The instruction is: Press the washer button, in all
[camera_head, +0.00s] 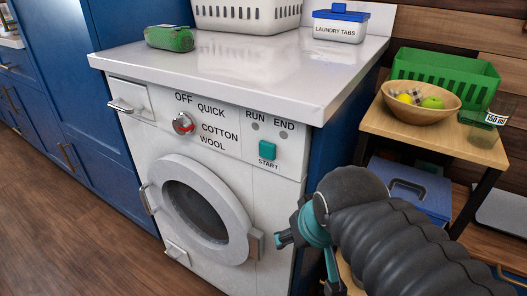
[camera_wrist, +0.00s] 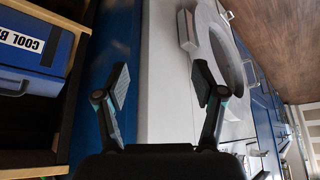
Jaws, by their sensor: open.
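The white washer (camera_head: 274,207) stands in the middle of the head view, its round door (camera_head: 197,207) shut. Its teal button (camera_head: 267,150), labelled START, sits at the upper right of the front, below grey RUN and END lamps. The dial (camera_head: 183,123) has a red mark and stands among OFF, QUICK, COTTON and WOOL. My gripper (camera_head: 303,262) is before the washer's lower right, below and apart from the button. In the wrist view my gripper (camera_wrist: 161,84) has its fingers spread and empty, facing the washer front (camera_wrist: 170,100). The button does not show clearly there.
A green bundle (camera_head: 169,38), a white basket (camera_head: 247,15) and a laundry tabs box (camera_head: 340,24) are on the washer top. At right, a shelf holds a fruit bowl (camera_head: 421,98), a green crate (camera_head: 446,72) and a glass (camera_head: 485,127). A blue cooler (camera_head: 405,187) sits below.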

